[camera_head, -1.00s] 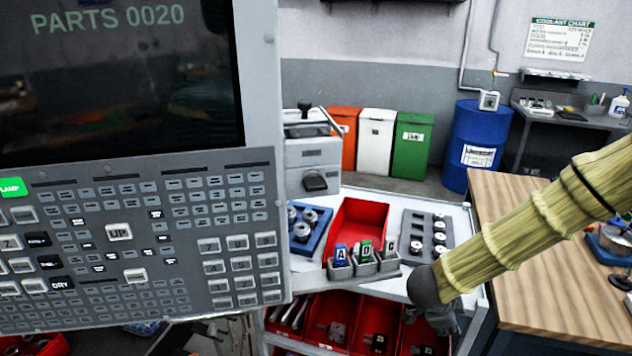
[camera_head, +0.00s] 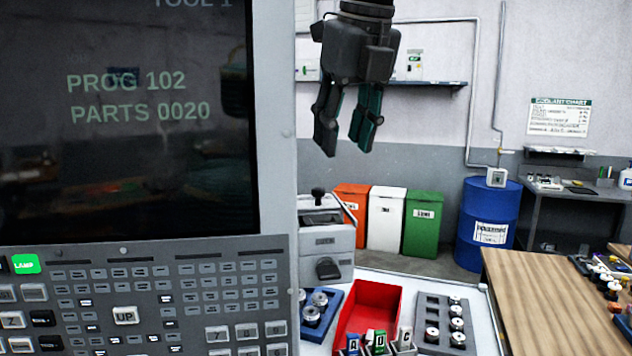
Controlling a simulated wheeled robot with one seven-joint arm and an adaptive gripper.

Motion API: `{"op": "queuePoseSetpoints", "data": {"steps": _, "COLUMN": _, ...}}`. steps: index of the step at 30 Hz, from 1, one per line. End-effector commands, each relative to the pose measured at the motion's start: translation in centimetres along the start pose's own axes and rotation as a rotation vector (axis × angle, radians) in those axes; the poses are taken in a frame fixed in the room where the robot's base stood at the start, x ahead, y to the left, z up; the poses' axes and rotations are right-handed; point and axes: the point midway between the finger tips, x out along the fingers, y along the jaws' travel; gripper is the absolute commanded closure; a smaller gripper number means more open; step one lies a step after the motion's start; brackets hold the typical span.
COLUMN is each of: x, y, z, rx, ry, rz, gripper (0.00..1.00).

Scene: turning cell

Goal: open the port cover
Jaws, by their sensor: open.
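My gripper (camera_head: 345,146) hangs from the top of the picture, right of the machine control panel (camera_head: 279,100). Its two dark fingers point down and are apart, with nothing between them. The panel fills the left side, with a dark screen (camera_head: 130,170) above rows of grey keys and a lit green LAMP key (camera_head: 26,264). I cannot make out a port cover on the visible part of the panel; its lower part is cut off.
A white cart below holds a grey device (camera_head: 322,243) with a lever, a red bin (camera_head: 362,312), a blue tray (camera_head: 318,337) and a grey tray (camera_head: 428,308) of round parts. Coloured bins, a blue drum (camera_head: 487,213) and a wooden bench (camera_head: 545,300) stand behind and right.

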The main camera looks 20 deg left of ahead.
Motion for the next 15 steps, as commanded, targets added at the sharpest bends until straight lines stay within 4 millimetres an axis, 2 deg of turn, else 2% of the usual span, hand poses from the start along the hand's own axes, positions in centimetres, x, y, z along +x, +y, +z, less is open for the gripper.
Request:
{"op": "queuePoseSetpoints", "data": {"steps": 1, "x": -1.2, "y": 0.8, "z": 0.0, "rx": 0.005, "ry": -0.009, "rz": 0.014, "gripper": 0.60}}
{"op": "queuePoseSetpoints", "data": {"steps": 3, "x": -2.3, "y": 1.6, "z": -0.1, "rx": 0.009, "ry": -0.014, "rz": 0.030, "gripper": 0.60}}
{"op": "queuePoseSetpoints", "data": {"steps": 6, "x": -2.5, "y": 2.1, "z": -0.1, "rx": 0.011, "ry": -0.016, "rz": 0.038, "gripper": 0.60}}
{"op": "queuePoseSetpoints", "data": {"steps": 11, "x": -0.9, "y": 2.2, "z": -0.1, "rx": 0.010, "ry": -0.014, "rz": 0.038, "gripper": 0.60}}
{"op": "queuePoseSetpoints", "data": {"steps": 15, "x": 1.3, "y": 2.3, "z": 0.0, "rx": 0.009, "ry": -0.013, "rz": 0.037, "gripper": 0.60}}
